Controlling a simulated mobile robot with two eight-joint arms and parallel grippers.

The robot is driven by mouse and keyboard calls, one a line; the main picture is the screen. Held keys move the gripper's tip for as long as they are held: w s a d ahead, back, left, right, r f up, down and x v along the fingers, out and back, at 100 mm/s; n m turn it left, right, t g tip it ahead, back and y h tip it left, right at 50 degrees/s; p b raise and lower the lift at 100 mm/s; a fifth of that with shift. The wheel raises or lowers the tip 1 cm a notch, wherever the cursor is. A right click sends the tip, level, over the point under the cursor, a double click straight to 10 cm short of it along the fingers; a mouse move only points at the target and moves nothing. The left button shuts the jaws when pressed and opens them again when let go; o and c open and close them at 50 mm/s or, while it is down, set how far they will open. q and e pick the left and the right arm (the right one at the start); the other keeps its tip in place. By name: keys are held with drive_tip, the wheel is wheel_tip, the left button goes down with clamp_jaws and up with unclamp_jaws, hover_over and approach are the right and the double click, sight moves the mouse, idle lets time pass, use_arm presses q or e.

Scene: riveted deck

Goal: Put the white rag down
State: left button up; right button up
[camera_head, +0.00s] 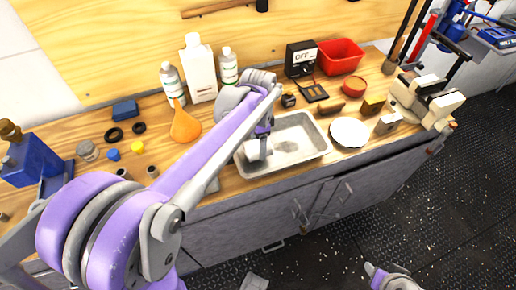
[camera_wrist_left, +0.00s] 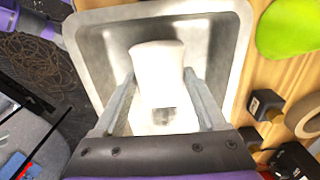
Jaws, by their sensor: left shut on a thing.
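The white rag (camera_wrist_left: 157,68) is between the two fingers of my left gripper (camera_wrist_left: 160,100), which is shut on it. In the head view, the rag (camera_head: 252,152) hangs below my left gripper (camera_head: 262,132), over the left part of the shallow metal tray (camera_head: 300,151). In the left wrist view, the tray (camera_wrist_left: 226,45) surrounds the rag and the fingers. I cannot tell whether the rag touches the tray floor. My right gripper cannot be made out.
A white round plate (camera_head: 349,132) lies right of the tray, and an orange funnel (camera_head: 185,124) stands to its left. White bottles (camera_head: 199,72) stand behind. A red bin (camera_head: 340,56) is at the back. The tray's right part is bare.

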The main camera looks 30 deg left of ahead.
sight(258, 145)
use_arm(q)
drive_tip(key=shift+f, duration=1.05)
drive_tip(key=shift+f, duration=0.15)
drive_tip(key=o, duration=1.2)
drive_tip(key=shift+o, duration=0.2)
drive_tip(key=shift+r, duration=0.25)
wheel_tip(258, 145, up, 12)
drive_tip(key=p, duration=0.1)
drive_tip(key=shift+f, duration=0.1)
drive_tip(key=s+d+f+n+t+p, duration=0.1)
drive_tip(key=s+d+f+n+t, duration=0.1)
drive_tip(key=s, duration=0.5)
drive_tip(key=s+d+f+n+t+p, duration=0.2)
drive_tip(key=s+d+f+n+t, duration=0.1)
drive_tip(key=s+f+n, duration=0.3)
drive_tip(key=shift+s+d+f, duration=0.25)
drive_tip(key=shift+s+d, duration=0.65)
drive_tip(key=shift+s, duration=0.35)
